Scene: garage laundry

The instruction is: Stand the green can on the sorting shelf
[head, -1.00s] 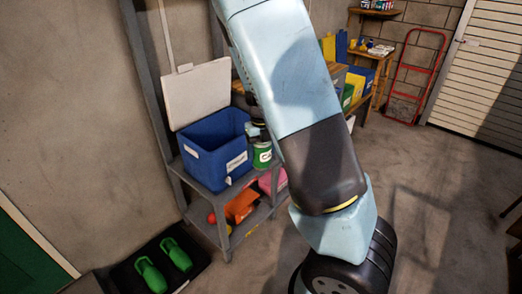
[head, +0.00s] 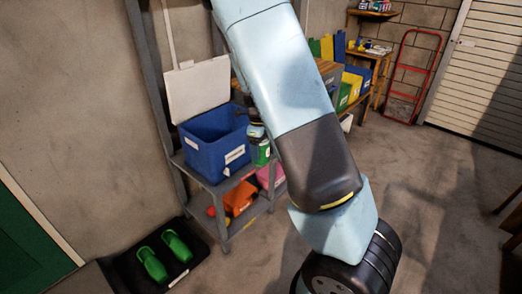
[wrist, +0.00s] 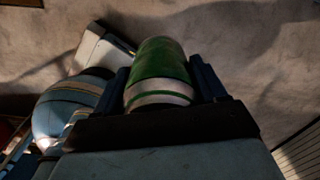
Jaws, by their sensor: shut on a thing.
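The green can (head: 261,153) is held by my gripper (head: 258,137), partly behind my arm in the head view. It appears just right of the blue bin, at the right end of the grey shelf's upper level (head: 226,185). I cannot tell whether its base touches the board. In the wrist view the can (wrist: 160,68), green with a pale band, sits between the two dark fingers of my gripper (wrist: 163,85). The fingers are shut on it.
The blue bin (head: 203,158) with its raised white lid (head: 196,88) fills the upper level's left part. Orange (head: 240,197) and pink (head: 272,176) things are on the lower level. Green shoes (head: 152,263) lie on a dark mat. Floor at right is clear.

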